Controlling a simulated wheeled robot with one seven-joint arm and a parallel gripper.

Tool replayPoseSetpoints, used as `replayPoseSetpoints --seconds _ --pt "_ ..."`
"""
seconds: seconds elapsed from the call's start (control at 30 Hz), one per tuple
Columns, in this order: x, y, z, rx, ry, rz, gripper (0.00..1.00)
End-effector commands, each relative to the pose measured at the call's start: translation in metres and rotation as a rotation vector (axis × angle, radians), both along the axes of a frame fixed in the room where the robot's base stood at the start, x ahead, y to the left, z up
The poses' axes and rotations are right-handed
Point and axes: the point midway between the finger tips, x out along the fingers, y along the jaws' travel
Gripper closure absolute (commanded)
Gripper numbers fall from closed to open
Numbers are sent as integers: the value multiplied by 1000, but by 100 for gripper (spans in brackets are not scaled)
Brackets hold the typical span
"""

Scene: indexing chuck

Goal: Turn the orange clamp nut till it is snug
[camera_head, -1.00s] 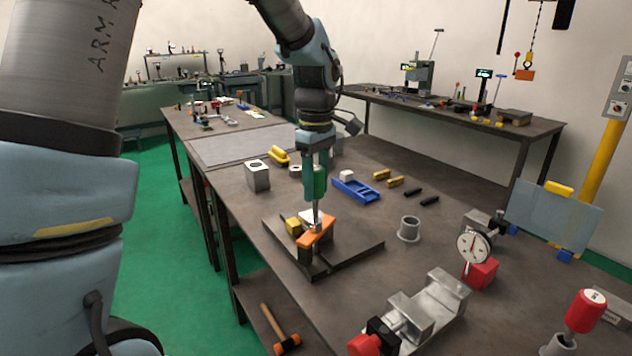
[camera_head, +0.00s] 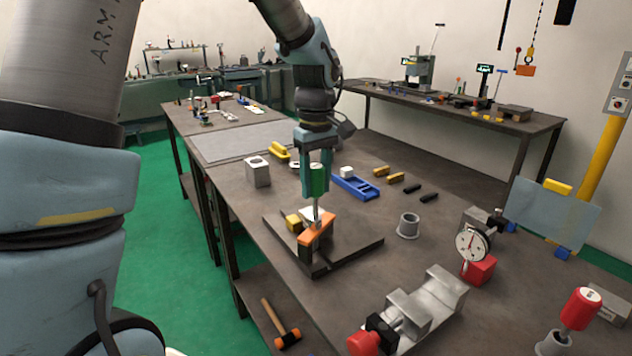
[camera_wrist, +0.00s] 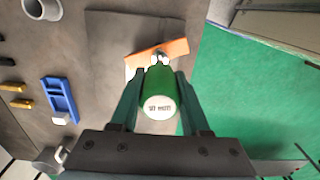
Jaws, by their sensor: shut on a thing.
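My gripper (camera_head: 316,193) is shut on the green handle of a driver (camera_wrist: 160,88), one finger on each side. The driver points down, and its thin shank meets the orange clamp bar (camera_head: 320,234). The bar also shows in the wrist view (camera_wrist: 176,48). A small metal piece is at the driver's tip there, but the nut itself is mostly hidden, and I cannot tell how fully the tip sits on it.
A grey block with a hole (camera_head: 257,173) and a blue tray (camera_head: 355,188) stand behind the plate. A grey flanged bushing (camera_head: 408,227) is to its right. A dial gauge (camera_head: 472,243) and a vise (camera_head: 425,305) are nearer. The table's left edge runs close to the plate.

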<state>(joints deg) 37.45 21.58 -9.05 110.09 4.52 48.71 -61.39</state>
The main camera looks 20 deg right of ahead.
Motion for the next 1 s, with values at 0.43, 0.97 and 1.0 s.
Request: replayPoseSetpoints --seconds 0.43,0.97,1.0 --pt "-1 0 1 0 0 -284 100" --pt "0 1 2 0 1 -413 100" --pt "0 1 2 0 1 -448 100"
